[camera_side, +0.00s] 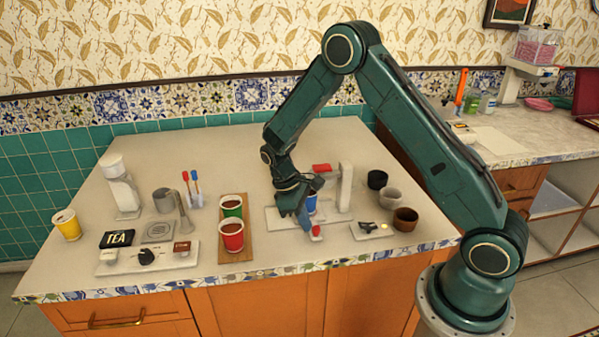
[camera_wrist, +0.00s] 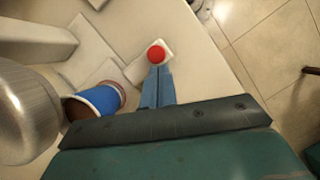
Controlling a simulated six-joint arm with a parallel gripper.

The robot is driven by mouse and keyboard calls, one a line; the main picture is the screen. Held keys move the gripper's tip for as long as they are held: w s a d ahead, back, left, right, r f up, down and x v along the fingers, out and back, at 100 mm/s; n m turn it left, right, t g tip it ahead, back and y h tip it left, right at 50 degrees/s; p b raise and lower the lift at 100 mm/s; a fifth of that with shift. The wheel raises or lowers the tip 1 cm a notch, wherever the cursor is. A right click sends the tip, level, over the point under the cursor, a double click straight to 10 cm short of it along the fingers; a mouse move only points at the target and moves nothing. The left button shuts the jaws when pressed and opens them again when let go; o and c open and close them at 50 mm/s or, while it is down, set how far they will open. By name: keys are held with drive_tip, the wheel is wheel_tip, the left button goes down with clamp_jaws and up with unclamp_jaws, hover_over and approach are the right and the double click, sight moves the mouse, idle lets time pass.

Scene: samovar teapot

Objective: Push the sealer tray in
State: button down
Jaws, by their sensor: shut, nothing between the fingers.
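The white sealer (camera_side: 345,187) stands near the front right of the counter, with a red handle on top. Its tray (camera_wrist: 133,72) ends in a white front piece with a red knob (camera_side: 316,231), pointing out toward the counter's front edge. The knob (camera_wrist: 156,54) also shows in the wrist view. A blue cup (camera_wrist: 101,97) with dark content stands on the tray, beside the round metal press head (camera_wrist: 27,115). My gripper (camera_side: 306,226) is shut and empty, pointing down. Its fingertips are right at the knob; I cannot tell whether they touch it.
A wooden board (camera_side: 236,248) with a green cup and a red cup lies left of the sealer. Several small bowls (camera_side: 390,196) and a small tray (camera_side: 371,231) are on the right. A tea station (camera_side: 147,257) stands farther left. The counter's front edge is close.

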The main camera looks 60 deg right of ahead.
drive_tip(key=shift+w, duration=0.1)
idle(0.5)
drive_tip(key=shift+w+a, duration=0.2)
drive_tip(key=shift+w, duration=0.4)
drive_tip(key=shift+w+a, duration=0.2)
drive_tip(key=shift+w, duration=0.35)
drive_tip(key=shift+w+a+r, duration=0.2)
drive_tip(key=shift+w+r, duration=0.35)
drive_tip(key=shift+w, duration=0.3)
drive_tip(key=v, duration=0.9)
drive_tip(key=shift+s+a, duration=0.15)
drive_tip(key=s+f+n, duration=0.1)
drive_tip(key=f, duration=0.2)
drive_tip(key=s+f+n, duration=0.1)
drive_tip(key=f, duration=0.2)
drive_tip(key=s+a+f+n+h, duration=0.1)
drive_tip(key=s+f, duration=0.1)
drive_tip(key=f, duration=0.1)
drive_tip(key=shift+s+n+t, duration=0.1)
drive_tip(key=shift+n+t, duration=0.2)
drive_tip(key=shift+s+d+f, duration=0.15)
drive_tip(key=shift+s+d, duration=0.1)
drive_tip(key=shift+s, duration=0.05)
drive_tip(key=shift+s+d, duration=1)
drive_tip(key=shift+s, duration=0.35)
